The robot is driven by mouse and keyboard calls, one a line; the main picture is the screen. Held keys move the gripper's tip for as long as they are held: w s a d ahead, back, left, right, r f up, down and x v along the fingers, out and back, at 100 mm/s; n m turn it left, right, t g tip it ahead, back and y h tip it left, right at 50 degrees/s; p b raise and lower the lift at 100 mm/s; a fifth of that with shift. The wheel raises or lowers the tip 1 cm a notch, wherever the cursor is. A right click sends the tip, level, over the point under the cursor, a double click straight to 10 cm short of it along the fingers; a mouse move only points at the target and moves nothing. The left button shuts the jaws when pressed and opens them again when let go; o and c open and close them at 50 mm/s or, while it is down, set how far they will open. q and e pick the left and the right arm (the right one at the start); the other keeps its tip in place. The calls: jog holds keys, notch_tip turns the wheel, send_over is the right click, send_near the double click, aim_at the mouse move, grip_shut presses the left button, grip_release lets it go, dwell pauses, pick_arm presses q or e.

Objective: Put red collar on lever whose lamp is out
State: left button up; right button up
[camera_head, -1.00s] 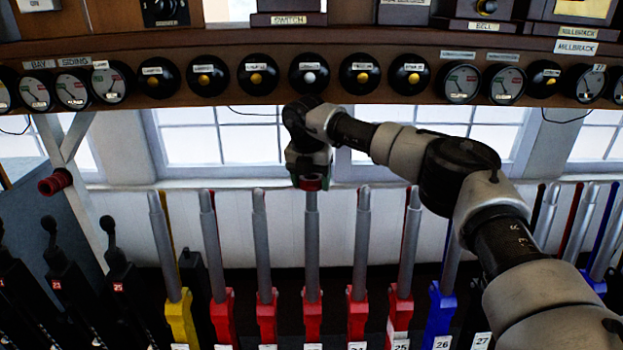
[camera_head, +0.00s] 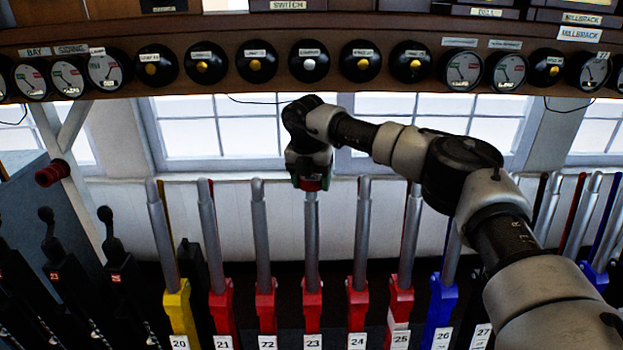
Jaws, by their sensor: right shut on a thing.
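The lever numbered 23 (camera_head: 312,248) has a red base and a bare metal handle. The lamp above it (camera_head: 309,65) is pale white, while the lamps on either side glow yellow. My right gripper (camera_head: 311,181) points down at the top of lever 23. It is shut on a red collar (camera_head: 312,185), of which only a narrow band shows below the fingers. The collar is at the lever's tip and appears to be around it; the gripper hides the tip itself. My left gripper is not in view.
Levers 22 (camera_head: 262,235) and 24 (camera_head: 361,235) stand close on either side. A dark red cylindrical piece (camera_head: 52,173) sits on the frame at left. Black levers (camera_head: 115,265) stand at lower left. The instrument shelf (camera_head: 232,80) runs above.

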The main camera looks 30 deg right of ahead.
jog(key=shift+s+f+b, duration=0.1)
jog(key=shift+f+b, duration=0.3)
jog(key=shift+f, duration=0.3)
jog(key=o, duration=1)
jog(key=shift+o, duration=0.2)
jog(key=shift+s+a+r+p, duration=0.1)
jog(key=shift+a+r+p, duration=0.1)
jog(key=shift+r+p, duration=1)
jog(key=shift+s+a+r+p, duration=0.1)
jog(key=shift+a+r+p, duration=0.3)
jog(key=shift+r, duration=1.4)
jog(key=shift+s+a+r+p, duration=0.1)
jog(key=shift+r+p, duration=0.95)
jog(key=shift+r, duration=0.45)
jog(key=shift+r, duration=0.1)
